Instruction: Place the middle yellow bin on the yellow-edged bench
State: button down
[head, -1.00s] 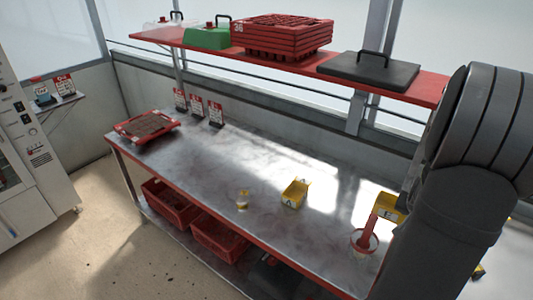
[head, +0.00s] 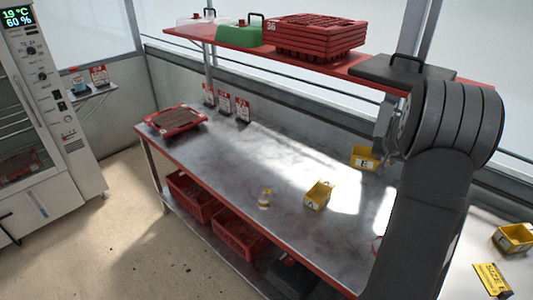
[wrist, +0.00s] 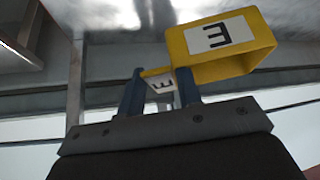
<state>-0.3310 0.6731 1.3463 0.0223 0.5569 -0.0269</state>
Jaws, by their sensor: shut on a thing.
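My gripper (head: 384,152) is shut on the wall of a yellow bin (head: 364,159) marked E and holds it up over the far side of the red-edged bench. In the wrist view the bin (wrist: 220,34) hangs beyond my gripper (wrist: 160,92), with part of its wall between the two blue fingers. Another yellow bin (head: 317,196), with a label too small to read, stands on the red-edged bench. A third yellow bin (head: 514,237) stands on a pale surface at the right, behind my arm. A yellow edge on that surface cannot be made out.
The red-edged bench (head: 236,172) carries a small yellow-and-white item (head: 265,198) and a red tray (head: 171,121). A red shelf (head: 340,68) with stacked trays (head: 313,38) runs above it. A yellow SIZE sign (head: 492,279) lies near the third bin.

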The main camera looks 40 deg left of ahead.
jog(key=s+a+f+n+g+y, duration=0.1)
jog(key=s+a+n, duration=0.1)
jog(key=a, duration=1.5)
jog(key=s+a+n+g+y, duration=0.1)
jog(key=s+a+n, duration=0.15)
jog(key=a, duration=1.45)
jog(key=shift+s+a+f, duration=0.45)
jog(key=shift+a+f, duration=1.35)
jog(key=shift+f, duration=0.9)
jog(key=shift+s+a+f, duration=0.45)
jog(key=shift+a+f, duration=1.4)
jog(key=shift+f, duration=0.85)
jog(key=shift+s+a+f, duration=0.45)
jog(key=shift+a+f, duration=1.35)
jog(key=shift+f, duration=0.9)
jog(key=c, duration=1)
grip_release()
jog(key=shift+c, duration=0.2)
